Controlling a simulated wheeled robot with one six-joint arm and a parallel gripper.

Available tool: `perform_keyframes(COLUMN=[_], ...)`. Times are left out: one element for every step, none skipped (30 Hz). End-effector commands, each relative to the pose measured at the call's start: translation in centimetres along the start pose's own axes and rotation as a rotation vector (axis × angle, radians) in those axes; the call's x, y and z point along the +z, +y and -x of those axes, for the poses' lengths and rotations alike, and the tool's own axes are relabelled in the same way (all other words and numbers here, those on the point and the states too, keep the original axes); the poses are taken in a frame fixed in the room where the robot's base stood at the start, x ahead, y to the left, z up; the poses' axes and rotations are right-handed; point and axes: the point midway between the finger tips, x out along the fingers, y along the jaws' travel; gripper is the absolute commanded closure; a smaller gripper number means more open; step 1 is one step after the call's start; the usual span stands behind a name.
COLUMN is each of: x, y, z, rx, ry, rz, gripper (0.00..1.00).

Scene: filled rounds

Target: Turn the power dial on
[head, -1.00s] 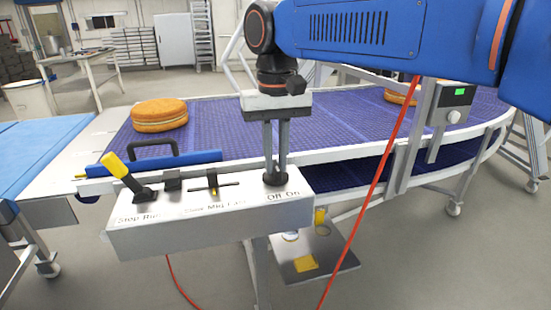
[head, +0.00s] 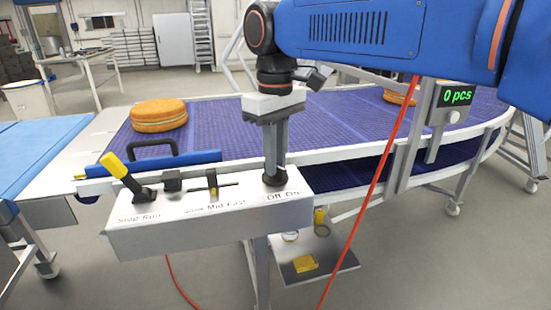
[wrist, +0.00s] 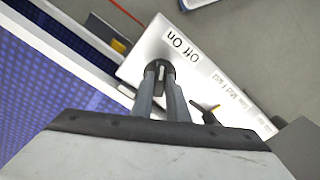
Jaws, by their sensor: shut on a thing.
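The power dial (head: 275,179) is a dark round knob on top of the white control box (head: 190,228), behind the "Off On" label. It also shows in the wrist view (wrist: 158,68), with a pale mark on it. My gripper (head: 275,172) points straight down and is shut on the dial, with a finger on either side of it. In the wrist view the fingers reach down to the knob and partly hide it. The counter display (head: 457,96) on the conveyor post is lit and reads "0 pcs" in green.
On the same box stand a yellow-handled Stop/Run lever (head: 115,166) and a Slow/Mid/Fast slider (head: 212,184). A blue conveyor belt (head: 225,125) behind carries a round filled cake (head: 158,115). A red cable (head: 375,185) hangs to the right.

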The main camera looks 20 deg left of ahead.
Motion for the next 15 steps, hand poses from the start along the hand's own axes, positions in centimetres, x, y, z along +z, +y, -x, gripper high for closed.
perform_keyframes(x=[0.0, 0.0, 0.0, 0.0, 0.0, 0.0, 0.0, 0.0, 0.0, 0.0, 0.0, 0.0, 0.0, 0.0, 0.0], y=[0.02, 0.01, 0.01, 0.02, 0.02, 0.02, 0.02, 0.02, 0.02, 0.02, 0.02, 0.02, 0.01, 0.01, 0.01], z=[0.03, 0.03, 0.03, 0.03, 0.03, 0.03, 0.03, 0.03, 0.03, 0.03, 0.03, 0.03, 0.03, 0.03, 0.03], rx=[0.0, 0.0, 0.0, 0.0, 0.0, 0.0, 0.001, 0.001, 0.001, 0.001, 0.001, 0.001, 0.001, 0.001, 0.0], ry=[0.001, 0.001, 0.001, 0.001, 0.001, 0.001, 0.001, 0.001, 0.001, 0.001, 0.001, 0.001, 0.001, 0.001, 0.001], rz=[0.003, 0.004, 0.004, 0.004, 0.004, 0.004, 0.004, 0.004, 0.004, 0.004, 0.004, 0.004, 0.004, 0.004, 0.004], gripper=[1.0, 1.0, 1.0, 1.0, 1.0, 1.0, 1.0, 1.0, 1.0, 1.0, 1.0, 0.76, 0.69, 0.67, 0.67])
